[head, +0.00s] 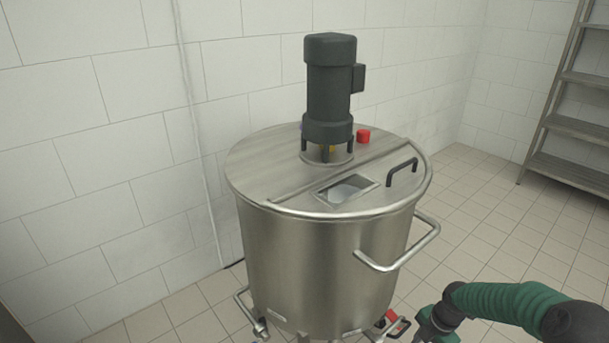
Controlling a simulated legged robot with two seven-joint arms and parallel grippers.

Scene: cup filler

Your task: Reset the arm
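My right arm, with a green ribbed sleeve, comes in at the bottom right. Its dark wrist reaches down to the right gripper (424,335), which is cut off by the bottom edge, so its fingers do not show clearly. It is near a red-handled part (392,317) low on the steel tank (320,258); I cannot tell whether they touch. My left gripper and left arm are out of view.
The tank has a dark motor (329,90), a red knob (363,136), a lid opening (347,189), a black lid handle (402,171) and a protruding side handle (404,256). Metal shelving (574,126) stands at right. Tiled floor (492,208) between them is clear.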

